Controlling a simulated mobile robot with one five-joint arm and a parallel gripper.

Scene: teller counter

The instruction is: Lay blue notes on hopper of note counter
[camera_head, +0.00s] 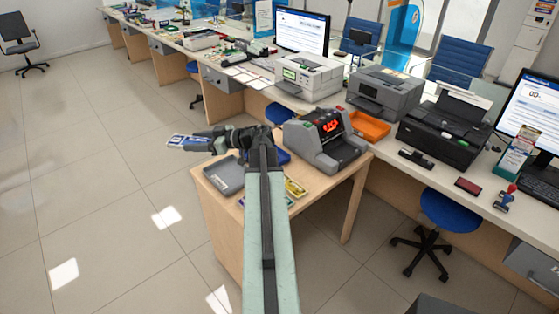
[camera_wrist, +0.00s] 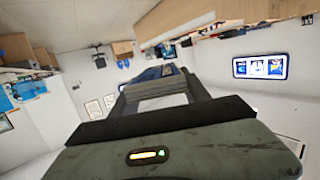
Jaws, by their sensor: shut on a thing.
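The bundle of blue notes (camera_head: 183,141) is in my gripper (camera_head: 206,139), which is shut on it and holds it out to the left, apparently in the air beside the small wooden table. In the wrist view the blue notes (camera_wrist: 152,75) show beyond the fingers of my gripper (camera_wrist: 158,88). The grey note counter (camera_head: 318,147), with a red lit display, stands on the table to the right of my gripper, clear of the notes. Its hopper is hard to make out here.
A grey tray (camera_head: 222,177) lies on the small table below my gripper, and yellow notes (camera_head: 295,187) lie near the counter. A blue item beside the counter is partly hidden by my arm. An orange tray (camera_head: 369,127) and printers stand on the long counter behind. Open floor lies left.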

